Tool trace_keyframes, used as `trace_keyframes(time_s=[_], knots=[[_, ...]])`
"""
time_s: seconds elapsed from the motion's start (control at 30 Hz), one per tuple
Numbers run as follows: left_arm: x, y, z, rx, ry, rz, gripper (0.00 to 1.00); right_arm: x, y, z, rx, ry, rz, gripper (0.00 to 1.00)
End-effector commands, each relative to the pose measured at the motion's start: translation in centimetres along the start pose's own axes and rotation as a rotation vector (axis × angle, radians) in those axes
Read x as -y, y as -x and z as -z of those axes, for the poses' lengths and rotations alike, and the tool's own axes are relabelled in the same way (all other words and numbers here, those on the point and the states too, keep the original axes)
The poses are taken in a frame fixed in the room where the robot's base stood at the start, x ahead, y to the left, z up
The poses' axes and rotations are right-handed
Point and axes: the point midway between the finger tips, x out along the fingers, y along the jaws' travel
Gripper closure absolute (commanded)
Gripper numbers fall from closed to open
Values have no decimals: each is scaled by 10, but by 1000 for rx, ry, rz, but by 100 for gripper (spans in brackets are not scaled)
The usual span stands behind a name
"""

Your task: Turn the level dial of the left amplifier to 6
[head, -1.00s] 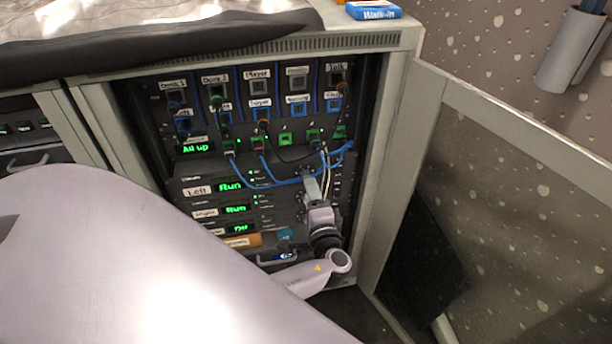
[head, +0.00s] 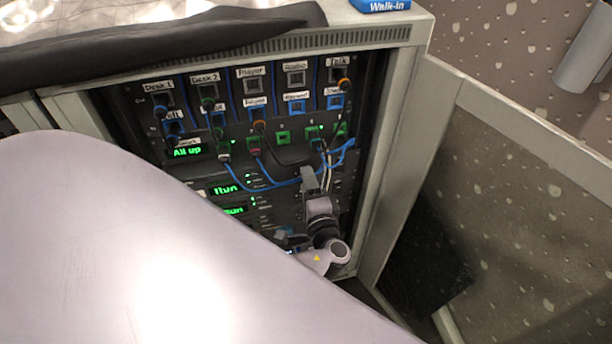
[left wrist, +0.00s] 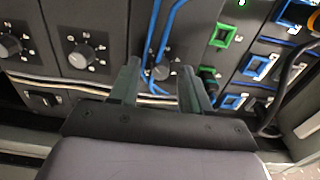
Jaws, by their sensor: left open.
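The left amplifier is the upper unit below the patch rows; its green "Run" display (head: 226,188) shows in the head view, while my arm covers its label. In the left wrist view its level dial (left wrist: 164,72) appears to be the dark round knob between my fingers, partly behind a blue cable. I cannot read its setting. My left gripper (head: 309,178) is in front of the rack's right part, with its fingers open on either side of the dial in the wrist view (left wrist: 160,78). Contact cannot be told. My right gripper is not in view.
Two other dials (left wrist: 82,55) (left wrist: 8,45) sit left in the wrist view. Blue cables (head: 270,184) and white cables hang across the rack near my fingers. The open cabinet door (head: 520,190) stands right. A second "Run" display (head: 235,210) sits below the first.

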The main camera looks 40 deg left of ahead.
Motion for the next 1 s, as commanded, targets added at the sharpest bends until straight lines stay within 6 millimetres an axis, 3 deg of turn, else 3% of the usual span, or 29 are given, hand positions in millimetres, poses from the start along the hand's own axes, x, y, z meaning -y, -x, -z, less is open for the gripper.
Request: trace_keyframes(time_s=[0.37, 0.4, 0.53, 0.57, 1.0], knots=[[0, 2, 0, 0, 0, -1, 53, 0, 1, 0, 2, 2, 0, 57], [0, 2, 0, 0, 0, -1, 56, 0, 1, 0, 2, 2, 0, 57], [0, 2, 0, 0, 0, -1, 98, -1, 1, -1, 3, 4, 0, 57], [0, 2, 0, 0, 0, -1, 100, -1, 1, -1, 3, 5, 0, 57], [0, 2, 0, 0, -73, 0, 100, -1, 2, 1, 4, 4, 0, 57]])
